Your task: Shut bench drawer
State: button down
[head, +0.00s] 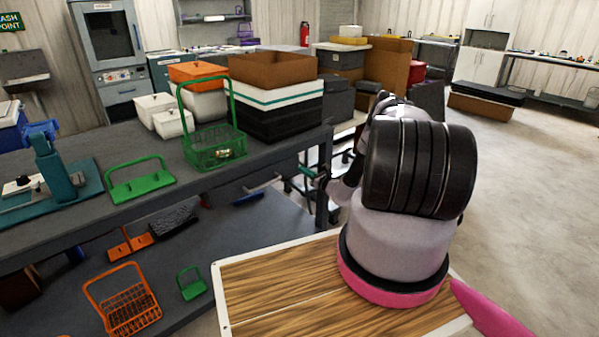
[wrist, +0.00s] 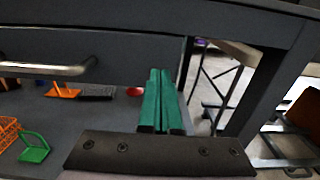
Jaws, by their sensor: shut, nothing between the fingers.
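The bench drawer (head: 228,189) is a dark grey front under the bench top, with a metal bar handle (head: 262,185). In the wrist view the handle (wrist: 45,68) is at the left, in front of the dark drawer face (wrist: 115,48). I cannot tell how far the drawer stands out. My gripper (head: 304,171) has green fingers, shut together and empty. In the wrist view the fingers (wrist: 160,74) point toward the bench, right of the handle and apart from it. My arm hides part of the bench's right end in the head view.
The bench top (head: 95,210) bears a green wire basket (head: 215,150), a green carrier (head: 140,182) and white tubs. An orange basket (head: 124,305) and a small green carrier (head: 191,285) are on the lower shelf. Open floor (head: 540,200) lies to the right.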

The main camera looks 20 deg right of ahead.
jog(key=v, duration=1)
